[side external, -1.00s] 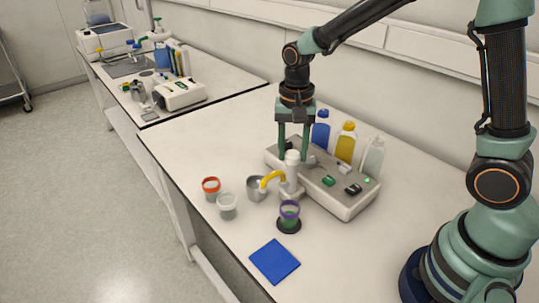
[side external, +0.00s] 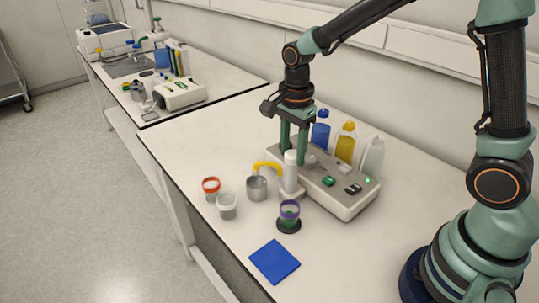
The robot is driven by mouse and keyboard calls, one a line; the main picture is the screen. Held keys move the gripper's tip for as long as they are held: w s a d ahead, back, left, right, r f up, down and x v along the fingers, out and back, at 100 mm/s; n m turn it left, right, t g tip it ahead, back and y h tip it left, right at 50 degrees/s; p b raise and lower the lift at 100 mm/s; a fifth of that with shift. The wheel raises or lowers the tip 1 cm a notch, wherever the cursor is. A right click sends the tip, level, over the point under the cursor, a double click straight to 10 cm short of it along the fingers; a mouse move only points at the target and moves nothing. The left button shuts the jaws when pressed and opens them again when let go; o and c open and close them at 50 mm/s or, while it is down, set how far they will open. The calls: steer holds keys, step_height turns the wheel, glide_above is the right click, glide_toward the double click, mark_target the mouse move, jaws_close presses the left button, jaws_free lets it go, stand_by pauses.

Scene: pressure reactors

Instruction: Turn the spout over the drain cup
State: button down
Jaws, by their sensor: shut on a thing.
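The yellow spout (side external: 267,166) curves out to the left from the upper part of a white post (side external: 290,176) at the front of the grey reactor base (side external: 340,198). Its outer end is above or just behind the rim of a grey metal cup (side external: 257,188), which stands upright on the bench. I cannot tell exactly how the tip lines up with the cup. My gripper (side external: 294,150) points down at the post, its two green fingers shut on the spout's post top. The exact contact is partly hidden.
A cup with a purple rim and green contents (side external: 289,214) stands on a black disc in front. An orange-rimmed cup (side external: 211,187) and a pale cup (side external: 227,206) stand to the left. A blue square (side external: 274,261) lies in front. Bottles (side external: 346,142) stand behind the base.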

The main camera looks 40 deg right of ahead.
steer(key=shift+r, duration=0.1)
stand_by(0.3)
steer(key=shift+c, duration=1.8)
jaws_free()
step_height(320, 180, up, 12)
steer(key=s+d+n+t, duration=0.2)
steer(key=s+n, duration=0.3)
steer(key=n, duration=0.4)
steer(key=s+d+n+t, duration=0.2)
steer(key=s+n, duration=0.3)
steer(key=n, duration=0.3)
steer(key=shift+s+d+r+n+t, duration=0.25)
steer(key=shift+n+t, duration=0.15)
steer(key=shift+t, duration=0.4)
